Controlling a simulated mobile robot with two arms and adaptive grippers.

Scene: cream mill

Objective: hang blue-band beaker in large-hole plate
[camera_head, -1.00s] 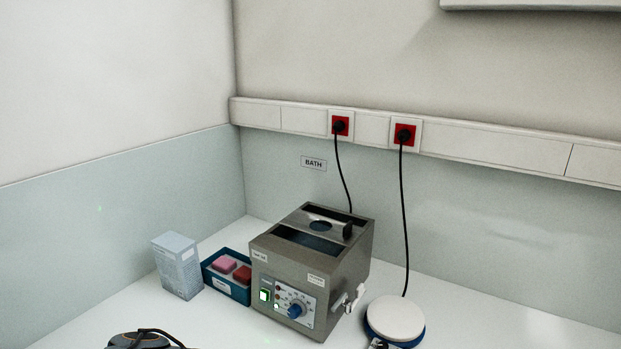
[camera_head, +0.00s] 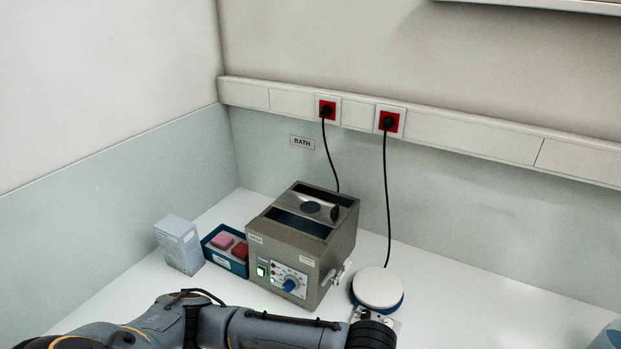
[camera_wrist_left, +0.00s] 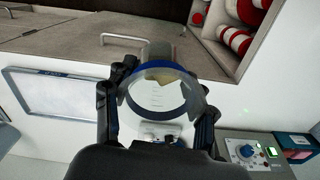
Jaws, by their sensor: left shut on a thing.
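The blue-band beaker (camera_wrist_left: 155,95), clear glass with a blue band and marks, shows in the left wrist view between the black fingers of my left gripper (camera_wrist_left: 158,112). The gripper is shut on it. In the head view my left arm reaches in along the bottom edge, and its gripper and the beaker are out of frame. The grey bath (camera_head: 300,245) stands on the bench. A metal plate (camera_head: 324,211) with a round hole and a dark knob lies across its top between two dark openings. Part of the bath also shows in the left wrist view (camera_wrist_left: 232,158). My right gripper is in neither view.
A round white-topped device (camera_head: 378,287) stands right of the bath. A blue tray (camera_head: 238,265) with pink and red blocks and a pale box (camera_head: 180,246) stand to its left. A bluish container (camera_head: 607,338) is cut off at the right edge. Bench right of the device looks clear.

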